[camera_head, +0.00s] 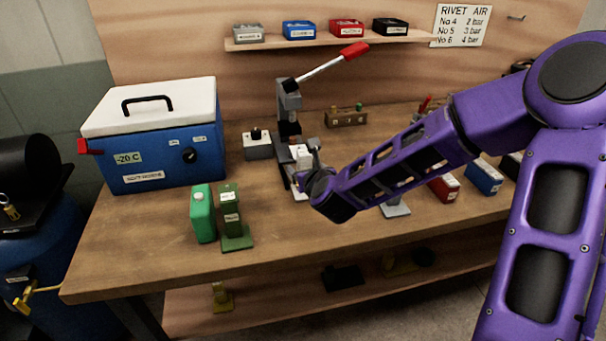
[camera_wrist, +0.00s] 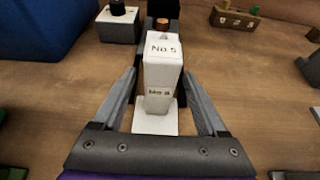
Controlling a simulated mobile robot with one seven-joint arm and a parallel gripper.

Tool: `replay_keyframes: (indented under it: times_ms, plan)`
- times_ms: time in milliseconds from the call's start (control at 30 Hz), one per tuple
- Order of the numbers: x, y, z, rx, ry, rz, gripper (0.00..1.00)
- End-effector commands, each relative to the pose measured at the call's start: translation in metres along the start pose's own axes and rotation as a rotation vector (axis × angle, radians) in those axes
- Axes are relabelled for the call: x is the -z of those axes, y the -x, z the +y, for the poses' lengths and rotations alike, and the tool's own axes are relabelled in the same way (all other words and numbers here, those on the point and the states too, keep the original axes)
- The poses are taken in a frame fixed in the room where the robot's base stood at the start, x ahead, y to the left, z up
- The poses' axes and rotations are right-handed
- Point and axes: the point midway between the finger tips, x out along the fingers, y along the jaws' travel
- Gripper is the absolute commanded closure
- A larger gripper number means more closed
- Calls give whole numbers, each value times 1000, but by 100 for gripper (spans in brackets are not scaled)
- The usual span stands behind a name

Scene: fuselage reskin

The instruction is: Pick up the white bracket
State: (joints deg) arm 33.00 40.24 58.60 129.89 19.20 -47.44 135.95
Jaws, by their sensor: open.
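The white bracket (camera_wrist: 161,75) stands upright in the wrist view, with "No 5" on its top, a second label on its front and a flat white foot (camera_wrist: 155,121) towards me. In the head view the white bracket (camera_head: 300,153) stands at the front of the grey press and is partly hidden by my gripper. My gripper (camera_wrist: 160,76) is open, with one finger on each side of the bracket's upright. Small gaps seem to show between fingers and bracket; contact is hard to tell. My gripper (camera_head: 308,164) reaches in from the right in the head view.
The press (camera_head: 289,100) with its red-tipped lever stands right behind the bracket. A grey block (camera_head: 258,150) is to its left. A blue cooler (camera_head: 155,155), a green can (camera_head: 203,214) and a green bracket (camera_head: 233,219) stand further left. Bare bench (camera_head: 150,235) lies in front.

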Motion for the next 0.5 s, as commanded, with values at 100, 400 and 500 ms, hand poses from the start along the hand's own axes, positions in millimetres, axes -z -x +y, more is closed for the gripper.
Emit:
replay_keyframes:
  times_ms: [100, 400, 500]
  plan:
    - [1, 1, 0, 0, 0, 0, 25]
    - [1, 1, 0, 0, 0, 0, 48]
    - [1, 1, 0, 0, 0, 0, 66]
